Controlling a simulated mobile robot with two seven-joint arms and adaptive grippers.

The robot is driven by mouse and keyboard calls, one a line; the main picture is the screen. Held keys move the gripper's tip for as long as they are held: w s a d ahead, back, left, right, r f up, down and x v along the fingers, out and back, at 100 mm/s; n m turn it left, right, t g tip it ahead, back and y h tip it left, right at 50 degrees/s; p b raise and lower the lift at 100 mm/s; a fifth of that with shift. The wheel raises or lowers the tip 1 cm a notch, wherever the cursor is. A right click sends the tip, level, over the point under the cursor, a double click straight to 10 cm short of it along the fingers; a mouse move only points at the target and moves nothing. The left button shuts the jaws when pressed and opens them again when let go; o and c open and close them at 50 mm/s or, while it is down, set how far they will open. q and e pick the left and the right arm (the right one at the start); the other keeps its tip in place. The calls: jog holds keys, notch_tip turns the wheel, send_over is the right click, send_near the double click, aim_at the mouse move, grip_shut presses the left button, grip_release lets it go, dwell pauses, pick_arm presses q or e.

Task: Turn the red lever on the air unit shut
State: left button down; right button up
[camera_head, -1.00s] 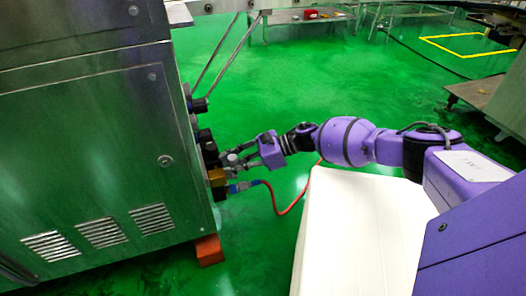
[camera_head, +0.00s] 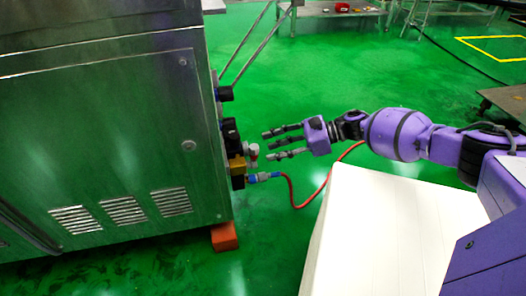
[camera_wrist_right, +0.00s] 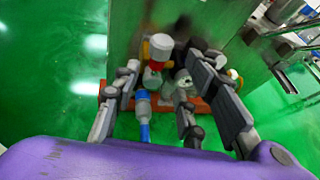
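The air unit (camera_head: 236,150) is a cluster of black and brass parts on the right side of the steel machine. A small red part that looks like the lever (camera_head: 254,161) shows beside its grey-white fitting. In the right wrist view the red lever (camera_wrist_right: 150,77) is below a white cylinder, partly hidden among the fittings; its exact angle is hard to tell. My right gripper (camera_head: 270,146) is open and empty, a short way to the right of the unit, fingers pointing at it. In the wrist view its fingers (camera_wrist_right: 165,80) spread on either side of the fittings. My left gripper is not in view.
A blue coupling (camera_head: 264,176) with a red hose (camera_head: 303,203) leaves the unit just below the gripper. The steel machine (camera_head: 110,130) fills the left. A white surface (camera_head: 390,240) lies below my right arm. Green floor (camera_head: 350,75) is open behind.

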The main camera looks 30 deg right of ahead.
jog(key=v, duration=0.5)
jog(key=shift+s+d, duration=0.1)
jog(key=shift+d, duration=0.05)
